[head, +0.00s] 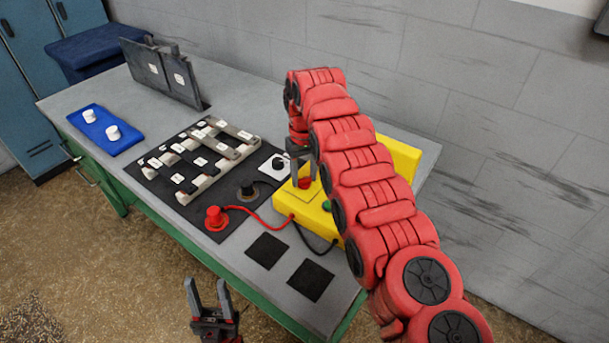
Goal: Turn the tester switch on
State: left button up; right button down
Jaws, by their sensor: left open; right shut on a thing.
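The yellow tester (312,219) sits on the bench towards its right side, partly hidden behind my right arm. A small red part (305,183), which looks like its switch, is on its top, with a green button or lamp (326,206) nearby. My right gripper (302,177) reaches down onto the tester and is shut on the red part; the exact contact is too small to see. My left gripper (207,288) is open and empty, in front of the bench's near edge.
A red probe (216,217) and a black probe (247,189) on cables stand on a black board with grey-white bars (212,170). Two black squares (266,250) lie nearby. A blue plate with white knobs (100,129) and dark upright panels (160,74) are further left.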

aim_at(304, 178)
jog(key=shift+r, duration=0.1)
dwell(0.3)
jog(key=shift+c, duration=1.6)
grip_release()
notch_tip(304, 178, up, 17)
jog(key=p, duration=1.7)
jog(key=shift+r, duration=0.15)
